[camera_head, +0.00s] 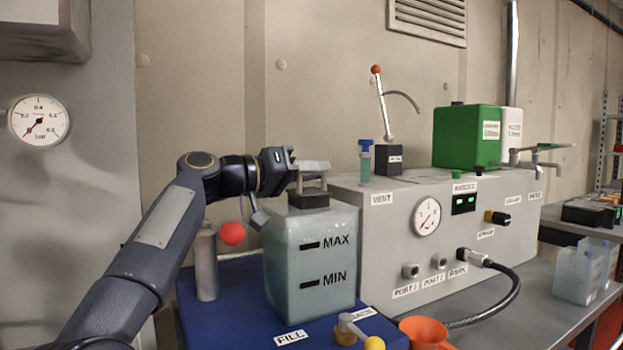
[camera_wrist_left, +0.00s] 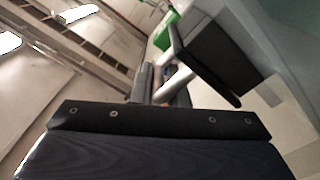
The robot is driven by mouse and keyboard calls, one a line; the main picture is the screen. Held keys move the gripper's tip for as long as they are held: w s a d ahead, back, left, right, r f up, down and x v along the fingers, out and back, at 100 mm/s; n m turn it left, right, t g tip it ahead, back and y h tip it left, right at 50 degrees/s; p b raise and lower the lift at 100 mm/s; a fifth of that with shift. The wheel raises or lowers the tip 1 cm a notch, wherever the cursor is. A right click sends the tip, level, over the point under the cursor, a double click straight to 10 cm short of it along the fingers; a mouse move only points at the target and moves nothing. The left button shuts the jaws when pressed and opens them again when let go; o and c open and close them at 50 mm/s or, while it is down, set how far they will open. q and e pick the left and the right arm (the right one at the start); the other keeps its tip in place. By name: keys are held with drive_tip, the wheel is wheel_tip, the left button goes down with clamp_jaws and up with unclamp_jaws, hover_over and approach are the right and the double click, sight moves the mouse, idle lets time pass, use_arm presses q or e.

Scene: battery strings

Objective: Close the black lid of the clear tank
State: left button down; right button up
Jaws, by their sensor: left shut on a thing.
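The clear tank (camera_head: 310,262) with MAX and MIN marks stands on a blue mat in the head view. Its black lid (camera_head: 308,201) is at the tank's top, under my left gripper (camera_head: 314,170). My left gripper is shut on the lid, reaching it from the left. The fingers partly hide the lid, so I cannot tell whether it is fully seated. In the left wrist view a dark, flat piece (camera_wrist_left: 212,58), probably the lid, lies beyond the gripper (camera_wrist_left: 165,88). My right gripper is not in view.
A grey panel box (camera_head: 390,235) with a gauge and ports stands right of the tank. A red ball (camera_head: 232,233) and a grey cylinder (camera_head: 205,265) are at its left. An orange cup (camera_head: 425,332) and a yellow-ended valve (camera_head: 355,330) are in front.

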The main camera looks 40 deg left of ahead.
use_arm(q)
drive_tip(key=shift+d+f, duration=0.25)
drive_tip(key=shift+f, duration=0.2)
drive_tip(key=c, duration=1.8)
unclamp_jaws()
drive_tip(key=o, duration=0.3)
drive_tip(key=shift+s+d+r, duration=0.1)
drive_tip(key=shift+s+r, duration=0.05)
drive_tip(key=shift+r, duration=0.1)
